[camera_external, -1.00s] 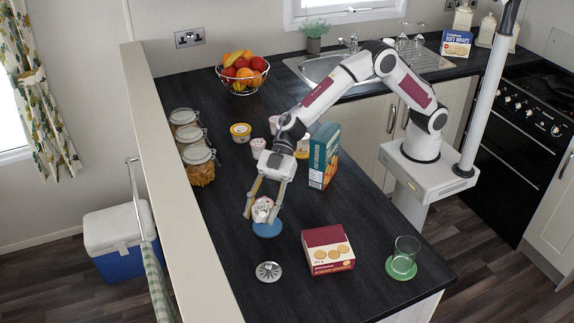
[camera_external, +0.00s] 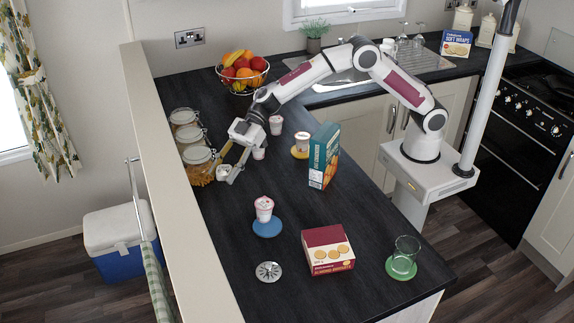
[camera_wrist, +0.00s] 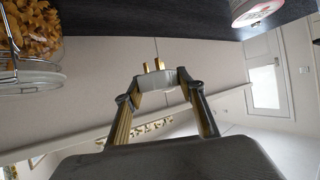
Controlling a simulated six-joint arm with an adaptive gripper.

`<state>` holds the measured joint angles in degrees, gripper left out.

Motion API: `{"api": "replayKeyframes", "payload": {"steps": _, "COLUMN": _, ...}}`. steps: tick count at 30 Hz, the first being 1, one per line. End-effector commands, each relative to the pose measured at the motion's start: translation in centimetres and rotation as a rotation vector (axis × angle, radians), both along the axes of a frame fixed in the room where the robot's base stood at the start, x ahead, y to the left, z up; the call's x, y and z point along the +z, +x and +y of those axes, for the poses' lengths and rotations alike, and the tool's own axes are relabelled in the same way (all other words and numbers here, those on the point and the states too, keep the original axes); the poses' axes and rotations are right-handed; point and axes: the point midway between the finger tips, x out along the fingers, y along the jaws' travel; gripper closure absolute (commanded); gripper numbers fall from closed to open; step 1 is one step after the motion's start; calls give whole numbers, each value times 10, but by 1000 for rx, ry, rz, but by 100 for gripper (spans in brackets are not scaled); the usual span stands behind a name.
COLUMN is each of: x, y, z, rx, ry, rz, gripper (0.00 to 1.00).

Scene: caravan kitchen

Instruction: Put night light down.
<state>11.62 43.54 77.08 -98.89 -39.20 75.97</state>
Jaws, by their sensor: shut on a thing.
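The night light is a small white body with two gold plug prongs. It shows in the wrist view (camera_wrist: 158,78), between my fingertips, with the prongs pointing up in the picture. My gripper (camera_wrist: 160,84) is shut on it. In the external view my gripper (camera_external: 222,172) is beside the front glass jar, at the left of the dark worktop (camera_external: 225,260). The night light (camera_external: 223,173) shows there as a small pale shape at the fingertips. I cannot tell how high above the worktop it is.
Glass jars, the front one (camera_external: 199,166) closest, stand left of my gripper. A pink-white cup (camera_external: 263,208) stands on a blue coaster (camera_external: 267,229). Other cups (camera_external: 276,125) are behind. A teal box (camera_external: 323,157) and biscuit box (camera_external: 328,251) stand right.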

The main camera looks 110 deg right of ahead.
Motion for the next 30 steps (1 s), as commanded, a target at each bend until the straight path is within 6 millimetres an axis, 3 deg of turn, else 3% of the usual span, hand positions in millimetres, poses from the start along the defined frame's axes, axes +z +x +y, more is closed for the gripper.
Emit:
{"api": "replayKeyframes", "payload": {"steps": 10, "x": -4, "y": 0, "z": 0, "rx": 0, "ry": 0, "rz": 0, "gripper": 82}}
{"api": "replayKeyframes", "payload": {"steps": 22, "x": -53, "y": 0, "z": 0, "rx": 0, "ry": 1, "rz": 2, "gripper": 82}}
{"api": "replayKeyframes", "payload": {"steps": 30, "x": -63, "y": 0, "z": 0, "rx": 0, "ry": 0, "rz": -1, "gripper": 82}}
